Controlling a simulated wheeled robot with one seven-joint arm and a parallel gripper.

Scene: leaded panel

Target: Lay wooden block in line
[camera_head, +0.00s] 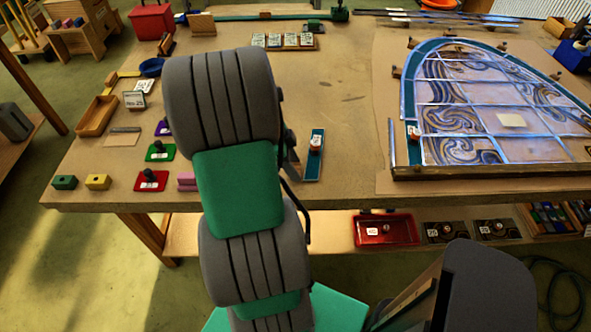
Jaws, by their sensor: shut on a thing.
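A green block (64,182) and a yellow block (98,181) sit side by side, a small gap apart, at the table's front left corner. A pink block (187,181) lies further right on the table, partly covered by my arm. My arm rises through the middle of the view and hides the table behind it. A dark part shows at its right edge, but I cannot make out gripper fingers. My gripper and anything in it are hidden.
Red (152,181) and green (160,152) plates with dark knobs lie left of my arm. A wooden tray (96,116) stands at the left edge. A blue strip (314,165) lies right of my arm; the leaded panel (495,148) fills the right side.

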